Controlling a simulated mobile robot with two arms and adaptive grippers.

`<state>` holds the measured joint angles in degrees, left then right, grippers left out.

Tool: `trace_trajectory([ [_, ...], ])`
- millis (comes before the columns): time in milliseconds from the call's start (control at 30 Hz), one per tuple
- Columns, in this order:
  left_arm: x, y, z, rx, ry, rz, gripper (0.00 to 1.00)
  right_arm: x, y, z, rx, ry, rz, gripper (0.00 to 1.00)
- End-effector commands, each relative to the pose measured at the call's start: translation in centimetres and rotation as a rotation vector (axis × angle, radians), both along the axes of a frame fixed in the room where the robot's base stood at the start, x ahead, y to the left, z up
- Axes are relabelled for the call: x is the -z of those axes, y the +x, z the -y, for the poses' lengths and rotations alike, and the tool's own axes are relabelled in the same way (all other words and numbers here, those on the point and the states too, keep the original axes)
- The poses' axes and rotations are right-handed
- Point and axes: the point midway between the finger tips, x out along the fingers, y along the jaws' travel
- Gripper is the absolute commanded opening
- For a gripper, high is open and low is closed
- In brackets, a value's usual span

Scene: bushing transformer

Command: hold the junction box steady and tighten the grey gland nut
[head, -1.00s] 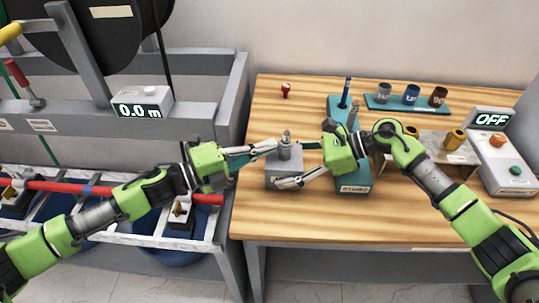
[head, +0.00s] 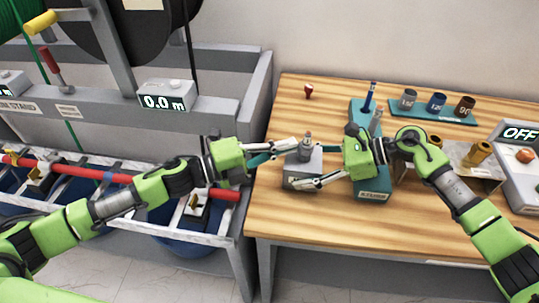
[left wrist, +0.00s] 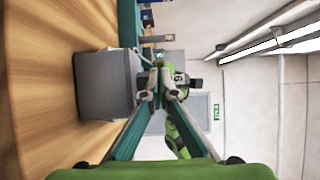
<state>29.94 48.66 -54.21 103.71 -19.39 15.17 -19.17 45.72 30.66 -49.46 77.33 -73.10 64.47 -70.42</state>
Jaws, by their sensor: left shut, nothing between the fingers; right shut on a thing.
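The grey junction box (head: 300,172) sits on the wooden table, with a grey gland and its nut (head: 306,146) upright on top. My right gripper (head: 312,168) is shut on the junction box from the right, one finger along its front and the other behind it. My left gripper (head: 294,147) is shut and empty, its fingertips just left of the gland at about its height; whether they touch is unclear. In the left wrist view, the junction box (left wrist: 105,85) is left of my left gripper's tips (left wrist: 162,92). The gland nut is not clear there.
A teal stand (head: 371,190) is beside my right gripper. Behind are a teal rack (head: 425,115) with cups and a small red object (head: 308,91). At right are a metal bracket (head: 475,180) and an OFF control box (head: 515,175). The table front (head: 330,225) is clear.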

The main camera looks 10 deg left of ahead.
Motion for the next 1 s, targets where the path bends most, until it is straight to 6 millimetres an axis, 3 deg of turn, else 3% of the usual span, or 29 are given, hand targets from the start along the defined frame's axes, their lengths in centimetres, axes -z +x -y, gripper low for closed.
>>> trace_trajectory([
  [267, 0.2, -3.5, -1.8, -0.001, 0.003, -0.005, 0.00, 0.1, 0.1, 0.1, 0.004, -0.001, 0.000, 0.50],
  [500, 0.2, -4.9, -6.9, -0.005, 0.006, -0.005, 0.00, 0.0, 0.1, 0.1, 0.004, -0.001, 0.000, 0.50],
  [700, 0.1, -5.8, -9.7, -0.004, 0.005, -0.004, 0.00, 0.0, 0.1, 0.1, 0.004, 0.000, 0.000, 0.50],
  [1000, -0.1, -6.3, -11.3, -0.002, 0.002, 0.000, 0.00, -0.1, 0.1, 0.1, 0.004, 0.000, 0.001, 0.50],
])
